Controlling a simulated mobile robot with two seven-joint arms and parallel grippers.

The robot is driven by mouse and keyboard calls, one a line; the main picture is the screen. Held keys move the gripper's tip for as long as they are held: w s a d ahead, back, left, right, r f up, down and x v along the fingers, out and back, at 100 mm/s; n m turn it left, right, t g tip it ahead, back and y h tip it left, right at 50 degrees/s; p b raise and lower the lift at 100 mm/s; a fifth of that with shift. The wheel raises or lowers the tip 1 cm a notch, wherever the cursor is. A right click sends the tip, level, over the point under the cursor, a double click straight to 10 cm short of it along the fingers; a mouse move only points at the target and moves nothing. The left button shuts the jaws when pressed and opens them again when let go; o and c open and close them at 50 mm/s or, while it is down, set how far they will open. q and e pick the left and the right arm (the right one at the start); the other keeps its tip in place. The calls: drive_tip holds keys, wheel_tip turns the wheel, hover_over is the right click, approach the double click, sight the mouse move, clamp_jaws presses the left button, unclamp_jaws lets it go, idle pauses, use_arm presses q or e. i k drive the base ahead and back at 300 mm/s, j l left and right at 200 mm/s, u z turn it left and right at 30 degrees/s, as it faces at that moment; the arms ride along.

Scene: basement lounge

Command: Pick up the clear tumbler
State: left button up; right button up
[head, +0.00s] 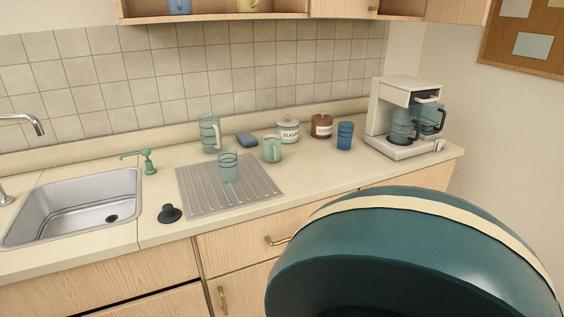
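The clear tumbler (228,168) stands upright on the ribbed grey drying mat (262,189) on the counter, right of the sink. It is see-through with a bluish tint and dark bands around it. A taller clear glass vessel (210,134) with a handle stands behind it. A pale green mug (271,149) stands to its right. Neither of my grippers is in view.
A large teal rounded seat back (420,245) blocks the lower right foreground. A sink (75,212), dark stopper (169,213), green soap pump (149,162), lidded jars (288,130), blue cup (345,135) and coffee maker (402,118) line the counter. The mat's front right is bare.

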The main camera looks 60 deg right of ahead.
sight(227, 156)
drive_tip(key=z, duration=1.8)
